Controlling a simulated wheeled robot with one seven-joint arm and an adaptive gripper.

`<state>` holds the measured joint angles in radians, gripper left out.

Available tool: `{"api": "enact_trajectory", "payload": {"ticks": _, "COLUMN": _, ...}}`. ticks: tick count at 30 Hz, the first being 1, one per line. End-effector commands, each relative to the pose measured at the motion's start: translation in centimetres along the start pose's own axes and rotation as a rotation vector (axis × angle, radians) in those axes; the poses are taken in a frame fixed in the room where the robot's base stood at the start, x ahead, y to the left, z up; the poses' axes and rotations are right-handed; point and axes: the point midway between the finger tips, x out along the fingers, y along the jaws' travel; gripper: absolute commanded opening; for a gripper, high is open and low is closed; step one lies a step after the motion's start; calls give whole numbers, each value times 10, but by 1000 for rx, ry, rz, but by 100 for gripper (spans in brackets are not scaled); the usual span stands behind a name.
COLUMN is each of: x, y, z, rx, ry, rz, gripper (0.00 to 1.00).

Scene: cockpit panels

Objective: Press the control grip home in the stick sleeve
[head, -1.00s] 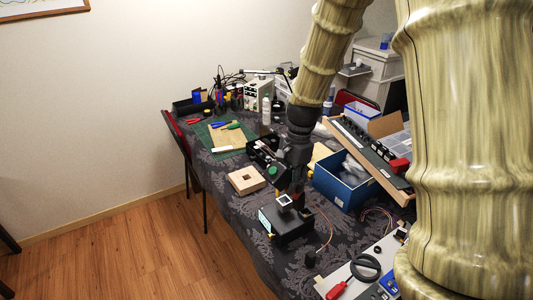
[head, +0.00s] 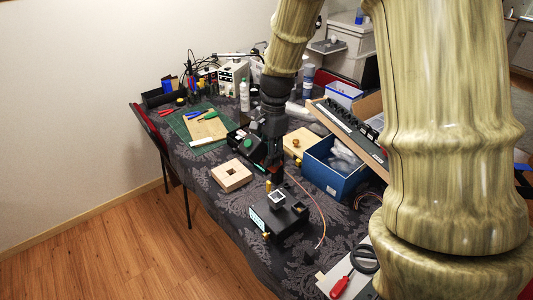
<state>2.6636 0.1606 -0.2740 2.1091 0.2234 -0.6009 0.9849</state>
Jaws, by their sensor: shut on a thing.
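The stick sleeve (head: 277,197) shows as a small pale-rimmed square opening on top of a black box (head: 291,222) near the table's front edge. My gripper (head: 273,170) points down, just behind and above the sleeve. It is shut on a dark thing, which I take to be the control grip (head: 278,180). The grip is small and dark against the gripper, so its outline is hard to make out. I cannot tell whether its lower end touches the sleeve. A small yellow part (head: 268,186) shows beside it.
A wooden block with a square hole (head: 231,175) lies left of the black box. A blue bin (head: 335,172) stands to the right. A black device with a green knob (head: 248,144) is close behind my gripper. A thin cable (head: 314,205) runs right of the box.

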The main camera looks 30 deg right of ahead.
Motion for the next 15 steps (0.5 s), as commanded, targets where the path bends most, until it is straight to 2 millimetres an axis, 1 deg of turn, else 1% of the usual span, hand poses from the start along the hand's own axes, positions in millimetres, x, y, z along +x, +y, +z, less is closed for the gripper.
{"api": "enact_trajectory", "payload": {"ticks": 9, "x": -3, "y": 1, "z": 0, "rx": 2, "ry": -5, "rz": -1, "gripper": 14}}
{"api": "enact_trajectory", "payload": {"ticks": 10, "x": 2, "y": 1, "z": -1, "rx": 2, "ry": -5, "rz": -1, "gripper": 14}}
{"api": "enact_trajectory", "payload": {"ticks": 15, "x": 15, "y": 1, "z": -3, "rx": 2, "ry": -5, "rz": 0, "gripper": 14}}
